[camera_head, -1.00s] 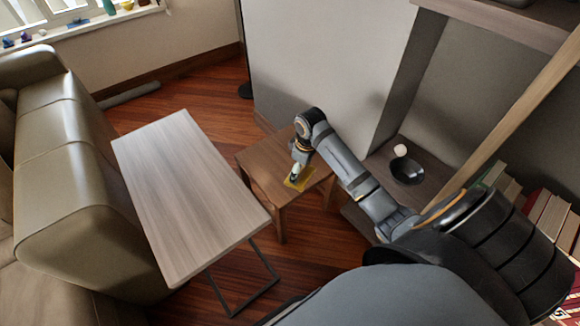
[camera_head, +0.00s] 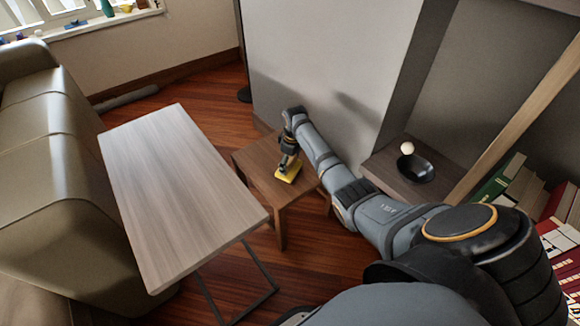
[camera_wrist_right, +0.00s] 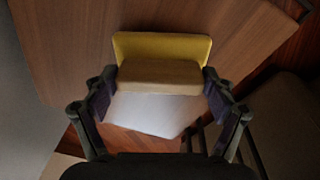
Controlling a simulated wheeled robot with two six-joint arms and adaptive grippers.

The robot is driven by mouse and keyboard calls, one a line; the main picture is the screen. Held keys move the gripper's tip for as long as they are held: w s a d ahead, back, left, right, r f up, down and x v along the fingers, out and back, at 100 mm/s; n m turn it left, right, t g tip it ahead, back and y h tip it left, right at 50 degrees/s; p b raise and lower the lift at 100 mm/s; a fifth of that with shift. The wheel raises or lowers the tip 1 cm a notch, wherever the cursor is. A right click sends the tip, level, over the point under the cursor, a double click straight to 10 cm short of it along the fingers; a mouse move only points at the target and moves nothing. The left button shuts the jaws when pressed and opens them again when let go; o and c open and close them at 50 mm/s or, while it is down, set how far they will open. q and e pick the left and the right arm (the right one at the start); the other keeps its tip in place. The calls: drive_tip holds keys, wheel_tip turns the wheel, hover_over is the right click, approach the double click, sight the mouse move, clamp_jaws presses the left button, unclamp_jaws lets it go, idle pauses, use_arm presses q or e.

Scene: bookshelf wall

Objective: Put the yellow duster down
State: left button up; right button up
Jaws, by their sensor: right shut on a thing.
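The yellow duster (camera_head: 288,173) is in my right gripper (camera_head: 288,158), at the top of the small brown wooden table (camera_head: 257,163). In the right wrist view, the duster's yellow base (camera_wrist_right: 162,46) lies beyond its tan block-shaped part (camera_wrist_right: 158,73), which sits between the two fingers of the right gripper (camera_wrist_right: 159,82). The fingers are shut on it. The wooden tabletop (camera_wrist_right: 70,50) shows behind the duster. I cannot tell for sure whether the duster touches the tabletop. My left gripper is not in view.
A pale long table (camera_head: 180,190) stands left of the small table, with a beige sofa (camera_head: 60,190) beyond it. A grey wall (camera_head: 325,60) rises behind. A dark bowl (camera_head: 415,168) and a white ball (camera_head: 407,148) are on a low shelf at right, near books (camera_head: 500,178).

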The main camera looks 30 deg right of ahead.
drive_tip(key=shift+f, duration=0.45)
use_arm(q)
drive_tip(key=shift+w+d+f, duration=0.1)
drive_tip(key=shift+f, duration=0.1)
use_arm(e)
drive_tip(key=shift+r, duration=0.1)
drive_tip(key=o, duration=1)
drive_tip(key=shift+c, duration=0.2)
